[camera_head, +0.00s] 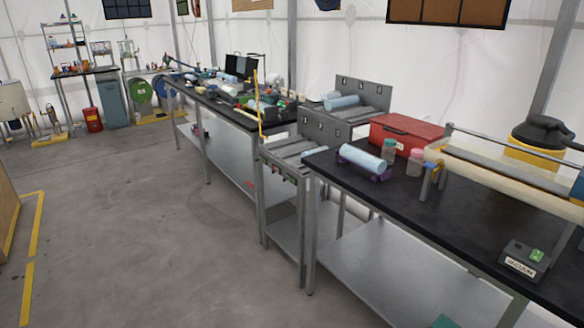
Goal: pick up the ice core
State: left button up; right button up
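A pale blue cylinder (362,156), which looks like an ice core, lies on a purple cradle (375,176) near the left end of the black-topped bench. A similar pale blue cylinder (342,102) lies on the grey rack behind, and a smaller pale blue piece (316,151) lies on the nearer grey rack. I cannot tell from this view which of them is the task's ice core. Neither of my grippers shows in the head view.
A red case (405,134), small jars (389,148) and a long clamped device (500,165) share the bench (455,220). A vacuum box (524,259) sits at its front right. Further workbenches stand behind. The concrete floor (150,220) at left is clear.

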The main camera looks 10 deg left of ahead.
aim_at(377, 165)
jog(key=i+j+z, duration=0.1)
jog(key=i+j, duration=1.05)
jog(key=j, duration=0.15)
jog(key=z, duration=0.05)
